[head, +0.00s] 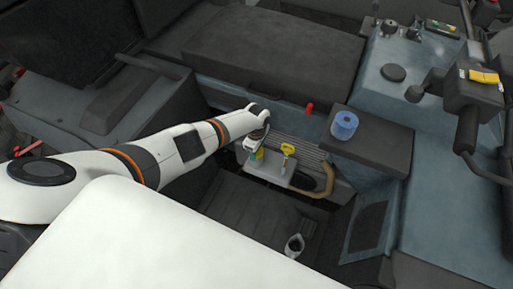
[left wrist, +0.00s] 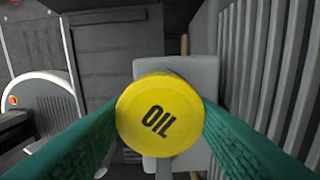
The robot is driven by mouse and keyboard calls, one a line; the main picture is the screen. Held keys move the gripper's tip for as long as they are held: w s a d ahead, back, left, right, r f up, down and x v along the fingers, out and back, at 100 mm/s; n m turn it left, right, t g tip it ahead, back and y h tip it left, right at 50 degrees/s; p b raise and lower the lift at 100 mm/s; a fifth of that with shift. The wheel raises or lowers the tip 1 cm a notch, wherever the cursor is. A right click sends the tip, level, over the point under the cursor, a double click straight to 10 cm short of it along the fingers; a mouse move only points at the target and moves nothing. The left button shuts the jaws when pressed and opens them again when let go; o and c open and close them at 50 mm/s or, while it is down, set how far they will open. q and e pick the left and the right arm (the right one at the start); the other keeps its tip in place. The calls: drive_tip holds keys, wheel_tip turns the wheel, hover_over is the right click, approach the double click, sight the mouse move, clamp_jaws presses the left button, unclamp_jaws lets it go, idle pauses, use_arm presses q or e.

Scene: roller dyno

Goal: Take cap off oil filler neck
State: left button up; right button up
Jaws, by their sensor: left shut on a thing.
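The filler neck is mostly hidden under the cap. I cannot tell whether the cap still sits on it. My right gripper is not in view.
A yellow-topped handle (head: 288,149) stands just right of my left gripper. A blue roll (head: 344,124) sits on a dark ledge (head: 367,146), and a red knob (head: 309,108) is behind. Ribbed panelling (left wrist: 262,65) is close on the right.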

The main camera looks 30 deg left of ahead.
use_arm(q)
drive_tip(key=shift+s+a, duration=0.2)
drive_tip(key=shift+n+p, duration=0.45)
drive_tip(key=shift+n, duration=0.05)
drive_tip(key=shift+c, duration=0.7)
drive_tip(key=shift+s+d+r+n+p, duration=0.1)
drive_tip(key=shift+n+p, duration=0.3)
drive_tip(key=shift+n, duration=1.3)
drive_tip(key=shift+f+n, duration=0.25)
drive_tip(key=shift+n, duration=0.45)
